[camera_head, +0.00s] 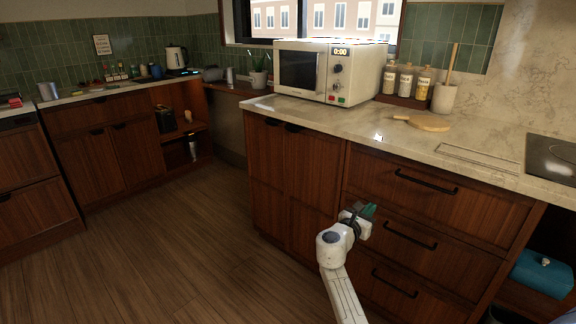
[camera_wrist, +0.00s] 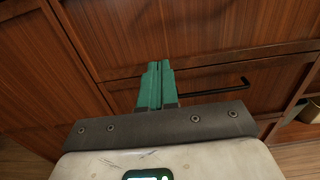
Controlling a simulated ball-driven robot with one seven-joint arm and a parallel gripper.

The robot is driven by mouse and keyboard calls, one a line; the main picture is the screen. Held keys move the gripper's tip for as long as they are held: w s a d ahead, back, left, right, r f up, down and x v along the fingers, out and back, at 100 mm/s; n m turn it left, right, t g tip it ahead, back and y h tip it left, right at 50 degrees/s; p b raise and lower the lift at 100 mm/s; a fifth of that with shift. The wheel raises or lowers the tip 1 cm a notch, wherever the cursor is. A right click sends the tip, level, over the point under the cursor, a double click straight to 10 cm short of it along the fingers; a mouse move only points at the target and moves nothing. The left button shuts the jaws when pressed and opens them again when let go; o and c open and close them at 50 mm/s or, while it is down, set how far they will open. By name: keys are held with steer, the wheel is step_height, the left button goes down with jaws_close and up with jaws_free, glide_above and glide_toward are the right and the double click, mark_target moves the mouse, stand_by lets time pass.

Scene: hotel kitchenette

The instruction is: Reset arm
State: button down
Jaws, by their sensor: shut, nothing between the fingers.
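My gripper (camera_head: 370,211) has green fingers and is at the end of my white arm, in front of the wooden drawer cabinet (camera_head: 440,183). In the wrist view, the fingers of my gripper (camera_wrist: 158,68) are together with nothing between them. They point toward the cabinet front, and a black drawer handle (camera_wrist: 215,90) shows just to their right. I cannot tell the exact gap between the fingertips and the wood.
The wooden floor (camera_head: 170,245) at the left is clear.

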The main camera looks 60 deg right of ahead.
steer(key=a+f+m+t+y, duration=0.2)
steer(key=a+f+m+y, duration=0.25)
steer(key=a, duration=0.55)
steer(key=a+f+m+t+y, duration=0.1)
steer(key=a+f+m+y, duration=0.3)
steer(key=a, duration=0.6)
steer(key=a+f+m+t+y, duration=0.2)
steer(key=a+f+m, duration=0.35)
steer(key=a, duration=0.55)
steer(key=s+a+m+y, duration=0.1)
steer(key=s+a+y, duration=0.15)
steer(key=a, duration=0.65)
steer(key=s+a+m+y, duration=0.15)
steer(key=a+y, duration=0.25)
steer(key=a, duration=0.5)
step_height(320, 180, up, 13)
steer(key=p, duration=1.3)
steer(key=shift+s+d+r+n, duration=0.15)
steer(key=shift+d+n, duration=0.1)
steer(key=shift+n, duration=0.1)
